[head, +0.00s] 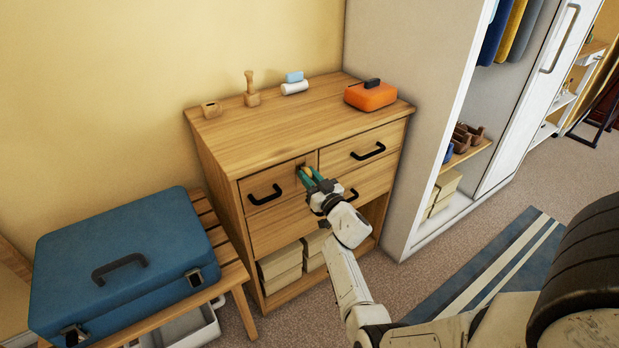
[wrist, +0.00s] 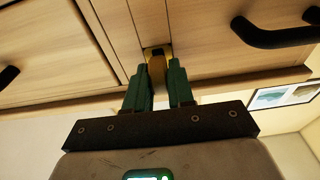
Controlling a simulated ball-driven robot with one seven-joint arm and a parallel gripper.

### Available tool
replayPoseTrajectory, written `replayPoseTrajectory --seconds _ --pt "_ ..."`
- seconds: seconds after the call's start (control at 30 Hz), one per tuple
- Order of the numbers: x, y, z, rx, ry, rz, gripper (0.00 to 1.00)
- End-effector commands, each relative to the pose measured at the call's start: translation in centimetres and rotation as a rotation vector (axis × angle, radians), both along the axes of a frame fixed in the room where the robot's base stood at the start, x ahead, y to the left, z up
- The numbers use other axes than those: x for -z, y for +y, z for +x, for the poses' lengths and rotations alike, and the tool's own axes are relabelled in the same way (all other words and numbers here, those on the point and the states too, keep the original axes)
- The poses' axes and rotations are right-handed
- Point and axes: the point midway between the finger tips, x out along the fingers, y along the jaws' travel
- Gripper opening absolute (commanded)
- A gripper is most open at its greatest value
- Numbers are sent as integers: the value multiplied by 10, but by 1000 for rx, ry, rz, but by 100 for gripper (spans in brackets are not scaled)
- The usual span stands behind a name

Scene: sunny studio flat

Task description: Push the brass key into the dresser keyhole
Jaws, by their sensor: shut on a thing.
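The wooden dresser (head: 262,140) stands against the wall, with black-handled drawers. My gripper (head: 310,176) reaches its front near the top, by the upper left drawer's right edge. In the wrist view my gripper (wrist: 161,82) has its green fingers shut on the brass key (wrist: 157,70), which points at the dresser front. A small dark, brass-edged spot, seemingly the keyhole (wrist: 153,50), shows just beyond the key. The key's tip is hidden, so I cannot tell whether it is inside the hole.
An orange box (head: 370,96) and several small items stand on the dresser top. A blue case (head: 125,260) lies on a slatted bench (head: 233,273) at left. A white wardrobe (head: 405,110) stands close at right. Black handles (wrist: 275,35) flank my gripper.

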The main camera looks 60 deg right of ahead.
Motion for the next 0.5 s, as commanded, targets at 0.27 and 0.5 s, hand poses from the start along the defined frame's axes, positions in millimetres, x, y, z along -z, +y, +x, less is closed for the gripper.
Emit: replayPoseTrajectory --seconds 0.27,0.5 --pt "0 0 1 0 0 0 0" --pt "0 -3 4 1 0 0 0"
